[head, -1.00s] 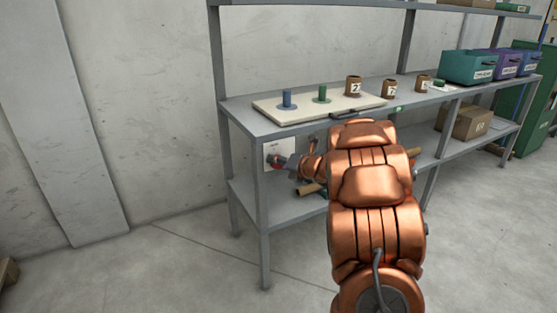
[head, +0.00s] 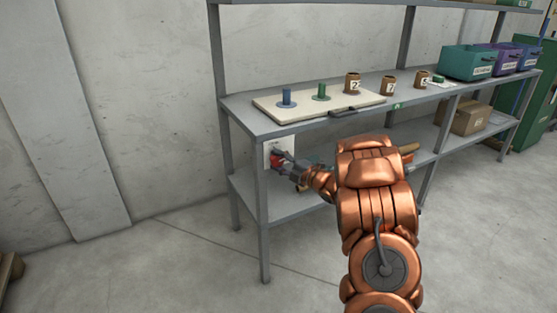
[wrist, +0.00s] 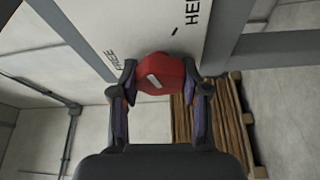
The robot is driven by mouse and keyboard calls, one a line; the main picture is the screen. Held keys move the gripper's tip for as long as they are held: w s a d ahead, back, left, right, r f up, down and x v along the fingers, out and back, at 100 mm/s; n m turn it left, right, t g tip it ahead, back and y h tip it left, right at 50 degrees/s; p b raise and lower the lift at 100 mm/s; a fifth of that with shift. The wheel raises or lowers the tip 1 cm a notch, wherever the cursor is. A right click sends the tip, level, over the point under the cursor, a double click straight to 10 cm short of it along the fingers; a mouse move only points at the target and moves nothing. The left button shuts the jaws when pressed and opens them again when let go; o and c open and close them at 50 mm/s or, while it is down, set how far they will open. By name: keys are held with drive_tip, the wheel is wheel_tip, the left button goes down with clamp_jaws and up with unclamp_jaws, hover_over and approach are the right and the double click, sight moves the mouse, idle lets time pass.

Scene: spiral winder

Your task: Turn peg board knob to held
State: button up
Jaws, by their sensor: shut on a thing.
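The peg board knob (wrist: 160,74) is red and faceted, with a short white mark on its face. In the head view the red knob (head: 276,160) sits on a white plate (head: 268,147) at the left end of the bench, below the top. In the wrist view the plate (wrist: 160,22) bears a word reading FREE near the knob and a partly cut-off word starting HEL farther up. The white mark lies slanted; I cannot tell which word it points to. My gripper (head: 284,165) is shut on the knob, one finger on each side in the wrist view.
On the bench top a pale peg board (head: 305,111) holds a blue peg (head: 286,96) and a green peg (head: 321,91). Brown numbered spools (head: 353,83) stand beside it. Bench legs (head: 263,225) and the lower shelf (head: 290,205) are close to my arm.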

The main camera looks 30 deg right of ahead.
drive_tip(key=m+t+p, duration=0.1)
drive_tip(key=m+t, duration=0.1)
drive_tip(key=m, duration=0.2)
drive_tip(key=shift+a+m, duration=0.1)
drive_tip(key=shift+m, duration=0.3)
drive_tip(key=shift+f+m+t+h+p, duration=0.1)
drive_tip(key=shift+m+t+h+p, duration=0.5)
drive_tip(key=shift+m, duration=1.6)
drive_tip(key=shift+h, duration=0.3)
drive_tip(key=o, duration=1.1)
drive_tip(key=shift+o, duration=0.2)
drive_tip(key=v, duration=1.2)
drive_tip(key=shift+f+m, duration=0.15)
drive_tip(key=shift+m, duration=0.15)
